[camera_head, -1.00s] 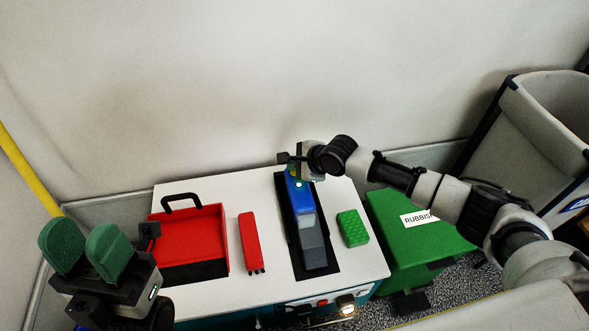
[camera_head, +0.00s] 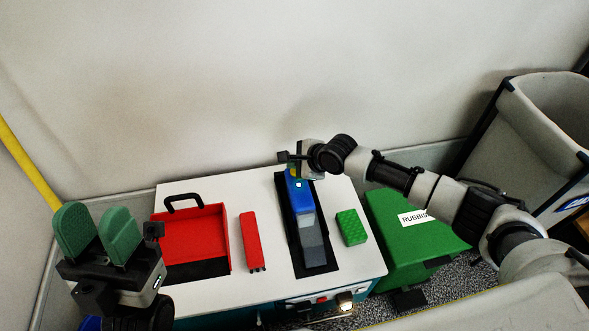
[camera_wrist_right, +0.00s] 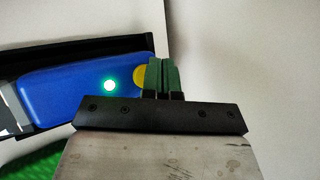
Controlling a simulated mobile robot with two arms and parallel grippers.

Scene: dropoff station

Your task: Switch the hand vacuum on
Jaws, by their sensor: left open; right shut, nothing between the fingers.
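The hand vacuum (camera_head: 302,205) is blue with a grey nozzle and lies in a long black tray (camera_head: 329,258) on the white table top. In the right wrist view the blue body (camera_wrist_right: 70,88) has a lit green light (camera_wrist_right: 109,85) and a yellow button (camera_wrist_right: 140,76) at its end. My right gripper (camera_wrist_right: 162,76) is shut and empty, its green fingertips beside the yellow button; I cannot tell if they touch it. In the head view the right arm partly hides that end. My left gripper (camera_head: 96,232) is open and empty at the lower left, away from the vacuum.
A red dustpan (camera_head: 190,235) with a black handle and a red brush (camera_head: 250,241) lie left of the vacuum. A green sponge (camera_head: 351,227) lies to its right. A green rubbish bin (camera_head: 405,245) stands beside the white table (camera_head: 270,283). A wall is behind.

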